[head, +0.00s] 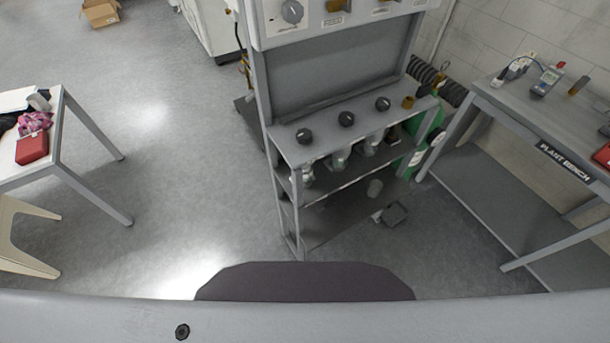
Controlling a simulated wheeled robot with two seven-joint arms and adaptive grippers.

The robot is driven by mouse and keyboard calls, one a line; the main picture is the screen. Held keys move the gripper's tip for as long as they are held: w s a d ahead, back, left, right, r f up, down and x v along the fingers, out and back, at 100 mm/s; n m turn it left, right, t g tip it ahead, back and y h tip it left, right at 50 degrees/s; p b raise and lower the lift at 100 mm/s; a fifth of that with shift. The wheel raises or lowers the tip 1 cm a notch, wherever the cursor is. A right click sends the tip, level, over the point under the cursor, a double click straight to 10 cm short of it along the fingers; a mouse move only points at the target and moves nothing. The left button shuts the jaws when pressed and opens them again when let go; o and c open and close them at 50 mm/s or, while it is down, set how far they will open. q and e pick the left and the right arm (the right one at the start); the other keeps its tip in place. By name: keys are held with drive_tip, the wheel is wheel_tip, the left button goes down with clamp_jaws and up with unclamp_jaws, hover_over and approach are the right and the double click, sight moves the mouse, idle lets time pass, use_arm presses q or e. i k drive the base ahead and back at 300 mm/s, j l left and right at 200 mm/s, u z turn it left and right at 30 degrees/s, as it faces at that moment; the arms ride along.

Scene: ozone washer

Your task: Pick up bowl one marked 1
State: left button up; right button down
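A grey metal stand (322,145) is in the middle of the head view. Three black knobs sit in a row on its top shelf: a left knob (304,135), a middle knob (346,118) and a right knob (383,103). Below the knobs hang three shiny bowl-like vessels: a left vessel (307,176), a middle vessel (340,160) and a right vessel (371,146). The shelf edge partly hides them. No number 1 is readable on any of them, so I cannot tell which is bowl one. Neither of my grippers is in view.
A plant bench (530,112) with small instruments stands at the right. A green cylinder (424,135) is behind the stand. A table (58,158) with a red case (31,148) stands at the left. The floor (190,150) between table and stand is clear.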

sight(308, 175)
drive_tip(key=k+l+u, duration=0.25)
drive_tip(key=l, duration=0.25)
drive_tip(key=k+l+u, duration=0.25)
drive_tip(key=k+l, duration=0.1)
drive_tip(key=l, duration=0.05)
